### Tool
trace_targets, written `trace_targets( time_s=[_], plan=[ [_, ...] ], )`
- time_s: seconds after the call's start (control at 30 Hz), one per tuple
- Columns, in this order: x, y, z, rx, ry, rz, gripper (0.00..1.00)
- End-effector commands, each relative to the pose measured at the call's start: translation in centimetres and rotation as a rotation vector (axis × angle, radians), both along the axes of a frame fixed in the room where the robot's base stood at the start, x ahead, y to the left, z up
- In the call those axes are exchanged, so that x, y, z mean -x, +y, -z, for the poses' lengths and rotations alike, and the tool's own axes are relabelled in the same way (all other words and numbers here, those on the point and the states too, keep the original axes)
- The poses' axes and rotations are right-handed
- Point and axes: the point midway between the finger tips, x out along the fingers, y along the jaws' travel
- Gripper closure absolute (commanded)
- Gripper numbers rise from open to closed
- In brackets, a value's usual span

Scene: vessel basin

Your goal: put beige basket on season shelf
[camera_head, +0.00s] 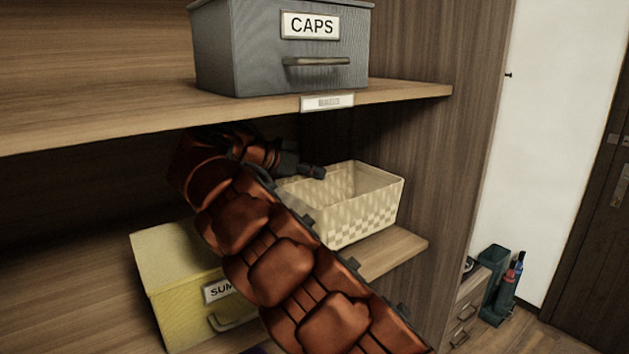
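The beige basket (352,208) is an open woven box with a checkered pattern near its base. It sits upright on or just above the right end of the lower shelf (397,249), partly behind my arm. The lower shelf also carries a yellow box (176,275) whose label begins "SUM". My red arm reaches in from the bottom right. My gripper (312,171) is dark and lies at the basket's upper left rim. Its fingers are small and partly hidden, so I cannot tell whether they grip the rim.
A grey box labelled "CAPS" (284,60) stands on the upper shelf (110,113), directly above my arm. The cabinet side wall (440,150) is close to the basket's right. A green bin (492,290) and bottles (513,275) stand outside, right of the cabinet.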

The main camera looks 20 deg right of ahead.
Motion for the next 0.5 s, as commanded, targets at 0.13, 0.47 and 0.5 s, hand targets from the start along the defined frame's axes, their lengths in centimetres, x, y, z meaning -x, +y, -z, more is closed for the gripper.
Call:
trace_targets(
  time_s=[0.13,0.47,0.5],
  plan=[
    [0.2,0.0,0.9,0.001,0.002,0.001,1.0],
    [0.1,0.1,2.6,0.0,-0.001,0.0,1.0],
    [0.0,0.1,2.6,0.0,-0.001,0.0,1.0]
  ],
)
